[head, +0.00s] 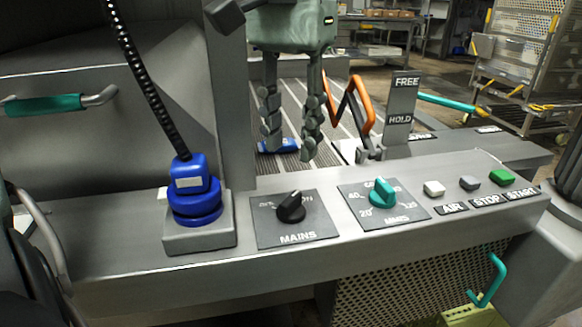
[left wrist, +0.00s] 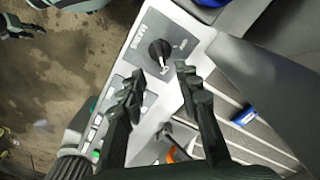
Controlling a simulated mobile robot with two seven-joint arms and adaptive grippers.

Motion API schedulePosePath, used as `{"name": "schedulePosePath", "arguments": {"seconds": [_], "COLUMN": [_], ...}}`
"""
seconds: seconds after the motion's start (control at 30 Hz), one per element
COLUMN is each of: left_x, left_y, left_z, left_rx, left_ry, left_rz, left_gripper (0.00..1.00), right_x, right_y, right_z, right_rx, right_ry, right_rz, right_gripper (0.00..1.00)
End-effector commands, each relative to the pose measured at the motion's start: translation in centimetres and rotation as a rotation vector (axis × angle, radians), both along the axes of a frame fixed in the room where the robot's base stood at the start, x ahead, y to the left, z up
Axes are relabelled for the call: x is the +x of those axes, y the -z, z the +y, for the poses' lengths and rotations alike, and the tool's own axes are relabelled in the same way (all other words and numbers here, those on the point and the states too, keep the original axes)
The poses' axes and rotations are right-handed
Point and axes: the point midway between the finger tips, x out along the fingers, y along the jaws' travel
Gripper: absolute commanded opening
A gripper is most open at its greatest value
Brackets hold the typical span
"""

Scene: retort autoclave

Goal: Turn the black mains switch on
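The black mains switch (head: 291,207) is a rotary knob on a dark plate marked MAINS on the front console. Its pointer leans to the upper right in the head view; I cannot read the position lettering with certainty. My left gripper (head: 290,150) hangs behind and above the switch, fingers pointing down and spread apart with nothing between them. In the left wrist view the switch (left wrist: 160,54) lies just beyond the open fingertips (left wrist: 159,73), roughly between them, not touched.
A blue plug (head: 190,190) with a black cable stands left of the switch. An orange lever (head: 358,100) and a FREE/HOLD sign (head: 402,105) rise behind the console.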

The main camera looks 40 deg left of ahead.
Motion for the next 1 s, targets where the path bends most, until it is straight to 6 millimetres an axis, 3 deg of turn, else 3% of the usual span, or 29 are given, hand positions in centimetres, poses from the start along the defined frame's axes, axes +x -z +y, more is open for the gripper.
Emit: {"name": "schedulePosePath", "arguments": {"seconds": [0.1, 0.3, 1.0], "left_x": [0.1, 0.0, 0.0], "left_y": [-1.9, -3.2, -3.2], "left_z": [0.0, 0.0, 0.0], "left_rx": [-0.001, -0.001, -0.001], "left_ry": [0.0, 0.0, 0.001], "left_rz": [-0.002, 0.0, 0.001], "left_gripper": [0.33, 0.33, 0.33], "right_x": [0.0, 0.0, -0.1], "right_y": [0.0, 0.0, 0.1], "right_z": [0.0, 0.0, 0.0], "right_rx": [0.0, 0.0, 0.0], "right_ry": [0.0, 0.0, 0.0], "right_rz": [0.001, 0.001, 0.002], "right_gripper": [0.4, 0.4, 0.4]}}
